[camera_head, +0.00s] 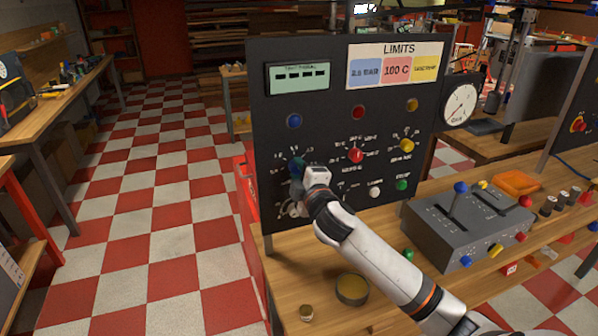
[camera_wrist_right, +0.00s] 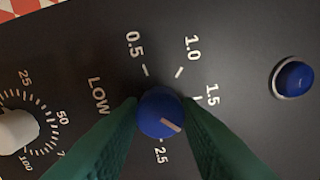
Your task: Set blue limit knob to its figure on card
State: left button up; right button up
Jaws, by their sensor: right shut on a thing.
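The blue limit knob (camera_wrist_right: 160,112) shows in the right wrist view, on the dark panel (camera_head: 330,112). My right gripper (camera_wrist_right: 160,114) is shut on it, with one green finger on each side. The knob's pale pointer line aims to the lower right, between the 1.5 and 2.5 figures, towards the right finger. That finger covers the dial there. The limits card (camera_head: 395,66) is at the panel's top right in the head view; its blue field gives a BAR figure, too small to read surely. In the head view my right gripper (camera_head: 297,172) partly hides the knob. My left gripper is not in view.
A red knob (camera_head: 355,155) and a yellow knob (camera_head: 407,146) sit to the right on the panel. A blue button (camera_wrist_right: 294,79) is beside the dial. A grey control box (camera_head: 470,225) and a round tin (camera_head: 352,289) stand on the bench.

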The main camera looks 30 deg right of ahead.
jog(key=m+p, duration=0.2)
jog(key=m, duration=0.8)
jog(key=shift+m+p, duration=0.3)
jog(key=shift+p, duration=0.05)
jog(key=shift+f+m, duration=0.1)
jog(key=shift+m, duration=0.2)
jog(key=o, duration=1)
jog(key=shift+c, duration=0.2)
jog(key=shift+s, duration=0.1)
jog(key=b+v, duration=0.2)
jog(key=v, duration=1)
